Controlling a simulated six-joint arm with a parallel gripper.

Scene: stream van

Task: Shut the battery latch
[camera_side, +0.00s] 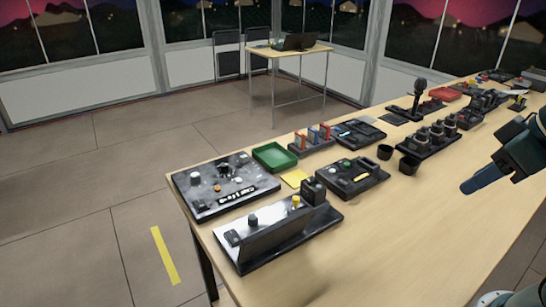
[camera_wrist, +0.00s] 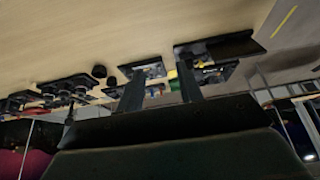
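No part is plainly marked as the battery latch, and I cannot tell which piece it is. At the table's near left corner stands a black-based unit (camera_side: 325,216) with a long dark panel (camera_side: 275,234) standing raised along its front; a yellow knob (camera_side: 295,201) and a dark block (camera_side: 314,190) show behind it. The unit also shows in the wrist view (camera_wrist: 222,46), upside down. My gripper (camera_side: 470,187) hangs over the right side of the table, well apart from the unit. In the wrist view its two fingers (camera_wrist: 160,72) are spread with nothing between them.
A control panel (camera_side: 225,185), a green tray (camera_side: 275,156), a button box (camera_side: 346,177) and two black cups (camera_side: 409,165) stand along the table's far side. A row of dark knobs (camera_side: 428,138) and a joystick (camera_side: 418,98) stand farther right. The tabletop (camera_side: 400,235) before my gripper is clear.

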